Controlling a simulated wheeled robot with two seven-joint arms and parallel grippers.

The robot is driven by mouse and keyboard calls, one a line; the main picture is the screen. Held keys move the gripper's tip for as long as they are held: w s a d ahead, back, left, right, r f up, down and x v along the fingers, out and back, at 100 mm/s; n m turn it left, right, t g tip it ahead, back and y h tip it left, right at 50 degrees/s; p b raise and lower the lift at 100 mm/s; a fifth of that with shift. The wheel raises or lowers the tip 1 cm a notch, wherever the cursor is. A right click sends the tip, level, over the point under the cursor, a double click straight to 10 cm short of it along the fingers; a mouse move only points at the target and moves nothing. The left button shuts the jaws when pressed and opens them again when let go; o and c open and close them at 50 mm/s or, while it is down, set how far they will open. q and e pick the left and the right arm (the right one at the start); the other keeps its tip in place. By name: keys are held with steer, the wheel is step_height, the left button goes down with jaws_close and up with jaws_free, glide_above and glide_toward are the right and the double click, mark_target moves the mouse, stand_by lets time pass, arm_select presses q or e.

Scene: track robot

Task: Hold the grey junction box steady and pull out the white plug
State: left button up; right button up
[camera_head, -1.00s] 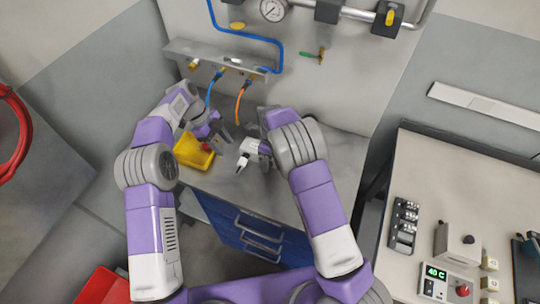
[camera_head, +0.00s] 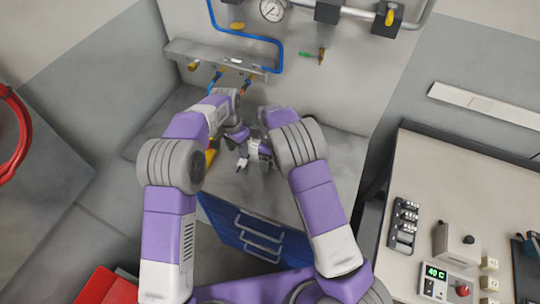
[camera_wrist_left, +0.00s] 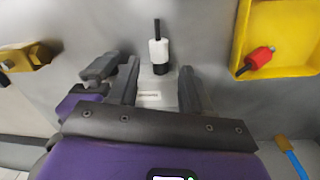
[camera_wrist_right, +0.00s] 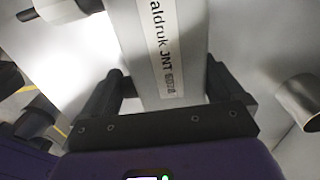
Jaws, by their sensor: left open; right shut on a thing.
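The grey junction box (camera_wrist_right: 165,75) has a printed label and sits between the fingers of my right gripper (camera_wrist_right: 160,92), which is shut on it. In the head view my right gripper (camera_head: 259,150) is over the worktop. The white plug (camera_wrist_left: 158,50) has a black cord end and a black part at its base. It also shows in the right wrist view (camera_wrist_right: 62,8) and small in the head view (camera_head: 243,161). My left gripper (camera_wrist_left: 157,72) is open, with its fingers either side of the line to the plug and the plug just beyond the fingertips, not gripped.
A yellow bin (camera_wrist_left: 244,36) with a red plug (camera_wrist_left: 260,57) in it stands close to my left gripper. The worktop's front right (camera_head: 285,185) is clear.

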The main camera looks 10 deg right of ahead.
mark_target(242, 161)
arm_select(q)
steer(key=n, duration=0.2)
steer(key=shift+s+d+n+t+y, duration=0.15)
steer(key=shift+d+n+t+y, duration=0.15)
steer(key=shift+d+n+t, duration=0.1)
steer(key=shift+f, duration=4.1)
jaws_close()
